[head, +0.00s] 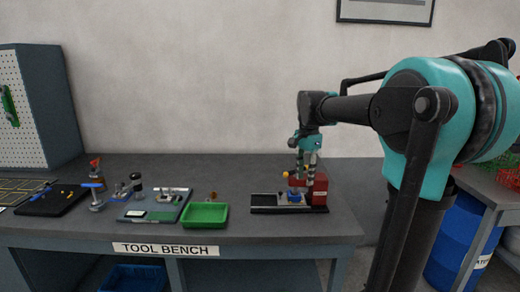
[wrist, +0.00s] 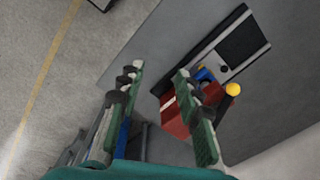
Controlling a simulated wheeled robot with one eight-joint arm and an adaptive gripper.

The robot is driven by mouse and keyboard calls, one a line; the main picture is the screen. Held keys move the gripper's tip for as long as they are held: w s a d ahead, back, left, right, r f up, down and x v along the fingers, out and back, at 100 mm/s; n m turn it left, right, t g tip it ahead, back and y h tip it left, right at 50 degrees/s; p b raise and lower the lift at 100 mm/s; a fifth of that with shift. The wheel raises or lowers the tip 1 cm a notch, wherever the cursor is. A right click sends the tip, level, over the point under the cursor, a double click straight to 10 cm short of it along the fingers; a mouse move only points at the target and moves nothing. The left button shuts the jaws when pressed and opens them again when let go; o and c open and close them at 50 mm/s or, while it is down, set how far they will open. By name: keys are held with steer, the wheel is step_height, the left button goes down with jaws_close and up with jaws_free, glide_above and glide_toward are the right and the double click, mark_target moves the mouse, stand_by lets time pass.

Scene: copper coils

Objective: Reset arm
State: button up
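My gripper (head: 308,172) hangs at the end of my arm at the right part of the bench, overlapping a small device in the head view. In the wrist view my gripper (wrist: 158,78) has its two green fingers apart with nothing held between them. The device has a black base (head: 262,210), a red block (head: 320,189), a blue part and a yellow knob. In the wrist view the red block (wrist: 173,118) is partly hidden behind the right finger, and the yellow knob (wrist: 233,89) lies right of it. I cannot tell the exact gap between gripper and device.
The tool bench (head: 240,180) also holds a green tray (head: 205,214), a grey fixture plate (head: 155,206), several hand tools and a black mat at left. A blue barrel (head: 460,240) stands right. The wrist view shows floor (wrist: 40,60) beyond the bench edge.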

steer(key=s+d+f+n+t, duration=0.1)
steer(key=s+f+n+t, duration=0.1)
steer(key=s+f+n, duration=0.4)
steer(key=s+d+f+n+t, duration=0.2)
steer(key=s+f+n, duration=0.3)
steer(key=s+f, duration=1)
step_height(320, 180, down, 3)
steer(key=shift+d+r+n, duration=0.2)
steer(key=shift+d+n, duration=0.1)
steer(key=shift+n, duration=0.1)
stand_by(0.3)
